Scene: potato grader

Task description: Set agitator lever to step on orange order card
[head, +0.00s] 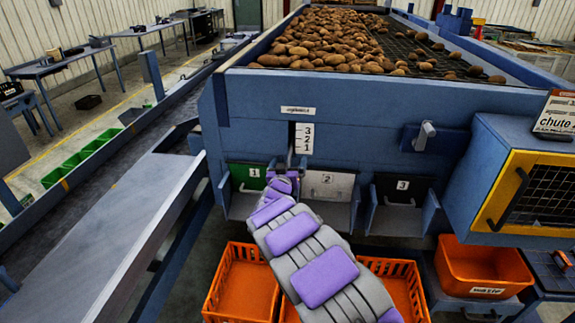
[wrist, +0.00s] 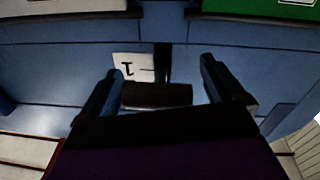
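The numbered scale plate (head: 303,139) with steps 3, 2, 1 from top to bottom is on the grader's blue front, beside a dark vertical slot (head: 291,137). In the wrist view, the plate's 1 (wrist: 127,68) shows upside down. A dark bar-shaped handle (wrist: 157,95), seemingly the agitator lever's, lies between the fingers of my gripper (wrist: 163,68). The fingers are apart, with a gap visible at the right finger.
Chute gates 1 (head: 247,178), 2 (head: 328,186) and 3 (head: 402,189) are just below, partly behind my arm. Orange crates (head: 226,250) stand under them. A grey crank (head: 425,133) and a yellow-framed mesh box (head: 497,170) are at right. Potatoes (head: 320,40) lie on top.

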